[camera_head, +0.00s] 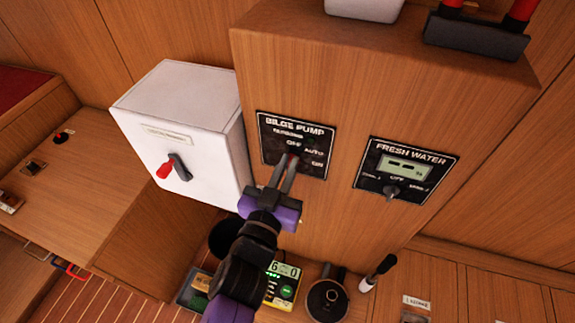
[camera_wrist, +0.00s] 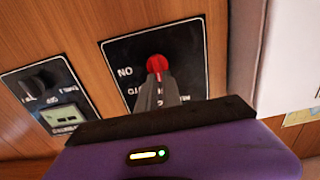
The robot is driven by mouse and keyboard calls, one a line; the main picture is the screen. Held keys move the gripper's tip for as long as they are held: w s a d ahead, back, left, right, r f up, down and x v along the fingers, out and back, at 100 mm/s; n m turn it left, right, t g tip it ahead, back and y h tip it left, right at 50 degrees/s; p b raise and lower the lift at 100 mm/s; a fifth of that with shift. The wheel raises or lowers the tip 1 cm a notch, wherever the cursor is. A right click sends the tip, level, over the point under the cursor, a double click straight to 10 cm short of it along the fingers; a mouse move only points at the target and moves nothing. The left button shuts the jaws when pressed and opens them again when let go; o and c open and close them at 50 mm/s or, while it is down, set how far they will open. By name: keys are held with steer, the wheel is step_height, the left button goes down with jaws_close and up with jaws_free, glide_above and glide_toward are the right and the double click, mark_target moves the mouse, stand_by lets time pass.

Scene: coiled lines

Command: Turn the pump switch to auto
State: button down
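The black bilge pump panel (camera_head: 308,147) is on the wooden front, with labels that include OFF, AUTO and ON. It also shows in the wrist view (camera_wrist: 118,52), where its lettering is upside down. The red pump switch (camera_wrist: 157,65) sits on this panel, partly covered by my fingers. My gripper (camera_head: 288,163) reaches the panel from below, with its fingers close together at the switch. In the wrist view my fingertips (camera_wrist: 157,80) are on either side of the red knob and appear closed on it. Which label the switch points to is hidden.
A fresh water panel (camera_head: 407,170) with a display and knob is to the right. A white box (camera_head: 185,130) with a red-tipped lever (camera_head: 175,167) juts out at left. Below stand a mug (camera_head: 327,298) and a green-lit device (camera_head: 283,283).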

steer(key=shift+m, duration=0.3)
steer(key=m, duration=0.4)
steer(key=shift+s+d+p, duration=0.15)
steer(key=shift+d+p, duration=0.2)
steer(key=shift+p, duration=0.05)
steer(key=shift+s+d+f+m, duration=0.1)
steer(key=shift+f+m, duration=0.05)
steer(key=shift+m, duration=0.85)
steer(key=shift+d+f+m, duration=0.1)
steer(key=shift+m, duration=0.9)
steer(key=c, duration=1.5)
jaws_free()
steer(key=shift+b+v, duration=0.85)
steer(key=shift+v, duration=3.1)
